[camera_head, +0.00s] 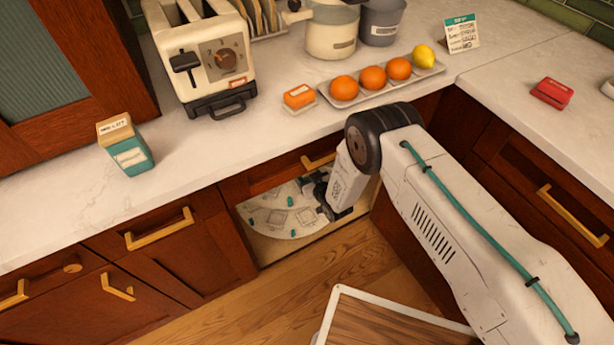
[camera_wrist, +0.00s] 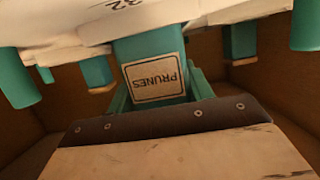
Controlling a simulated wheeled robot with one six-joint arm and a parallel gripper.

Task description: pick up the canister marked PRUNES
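The PRUNES canister is teal. In the wrist view its pale label (camera_wrist: 154,79) shows upside down near the middle, close to the camera. Teal parts flank it low on both sides; I cannot tell whether they belong to it. In the head view I cannot single it out among the small items on the white round shelf (camera_head: 283,230) in the open lower cabinet. My gripper (camera_head: 318,190) is dark and reaches into that opening at the shelf's right side. Its fingertips are not clear, so I cannot tell whether it touches the canister.
Other teal items (camera_wrist: 97,73) stand around in the wrist view. The cabinet walls are close on both sides. On the counter above are a toaster (camera_head: 205,60), a tray of fruit (camera_head: 345,100) and a teal carton (camera_head: 127,150). A white-framed wooden panel (camera_head: 375,320) is in front.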

